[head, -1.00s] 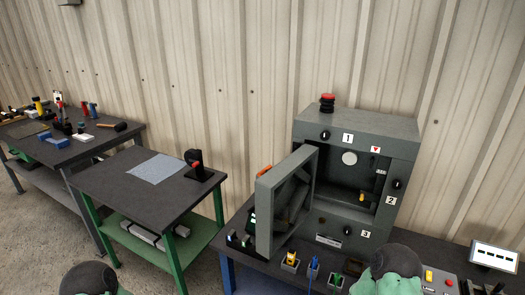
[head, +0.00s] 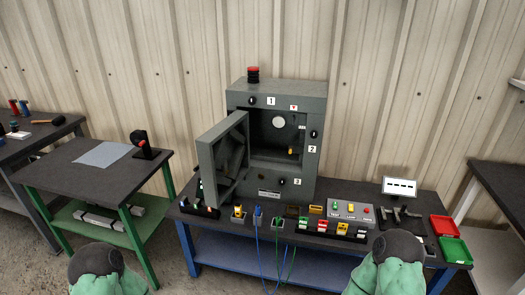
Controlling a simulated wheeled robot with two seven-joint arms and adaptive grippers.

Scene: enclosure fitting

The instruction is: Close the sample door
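The grey enclosure (head: 318,190) stands on the dark bench with a red mushroom button (head: 253,74) on top and labels 1, 2 and 3 on its front. Its door (head: 206,165) is hinged on the left and stands wide open, swung out toward me. The lit interior (head: 277,139) shows a pale round disc and a small yellow part. Only green and dark upper parts of my arms show at the bottom left and bottom right, both apart from the door. Neither gripper is in view.
A side table (head: 60,170) stands left, another bench (head: 505,190) right.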

